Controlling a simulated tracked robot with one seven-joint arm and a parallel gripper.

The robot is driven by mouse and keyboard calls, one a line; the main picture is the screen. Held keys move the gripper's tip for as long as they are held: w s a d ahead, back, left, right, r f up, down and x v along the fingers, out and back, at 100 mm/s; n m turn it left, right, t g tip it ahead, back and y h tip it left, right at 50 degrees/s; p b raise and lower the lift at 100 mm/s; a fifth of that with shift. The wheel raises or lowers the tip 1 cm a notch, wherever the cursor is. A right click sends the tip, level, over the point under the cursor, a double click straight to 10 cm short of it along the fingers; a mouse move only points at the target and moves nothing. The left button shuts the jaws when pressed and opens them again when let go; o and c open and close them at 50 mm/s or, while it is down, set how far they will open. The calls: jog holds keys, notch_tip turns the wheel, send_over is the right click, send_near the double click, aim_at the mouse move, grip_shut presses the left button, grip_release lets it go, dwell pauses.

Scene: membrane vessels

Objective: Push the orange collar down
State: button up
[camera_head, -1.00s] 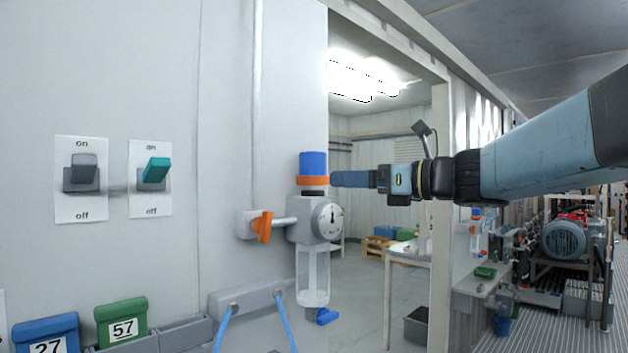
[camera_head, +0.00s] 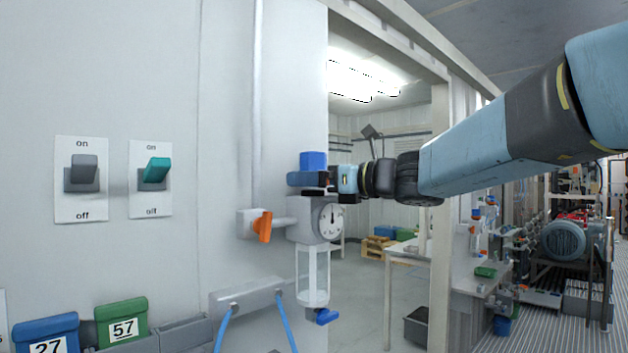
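The blue cap (camera_head: 313,161) tops the grey gauge housing (camera_head: 303,214) by the doorway edge. My gripper (camera_head: 303,180) reaches in from the right, level with the lower part of the cap. Its near dark blue finger crosses in front of the place where the orange collar was visible, so the collar is hidden now. A dark band (camera_head: 312,191) shows just under the finger. The far finger is hidden, and I cannot tell how tightly the fingers close or whether they touch the collar.
An orange lever (camera_head: 263,227) sticks out left of the gauge (camera_head: 331,220). A clear cylinder (camera_head: 312,275) with a blue valve handle (camera_head: 326,316) hangs below. Two switches, grey (camera_head: 83,170) and green (camera_head: 156,168), are on the left wall. The doorway lies right of the housing.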

jog(key=c, duration=1.4)
jog(key=shift+f, duration=0.75)
jog(key=o, duration=1.4)
jog(key=shift+d, duration=0.15)
jog(key=v, duration=1.3)
jog(key=shift+s+d, duration=0.2)
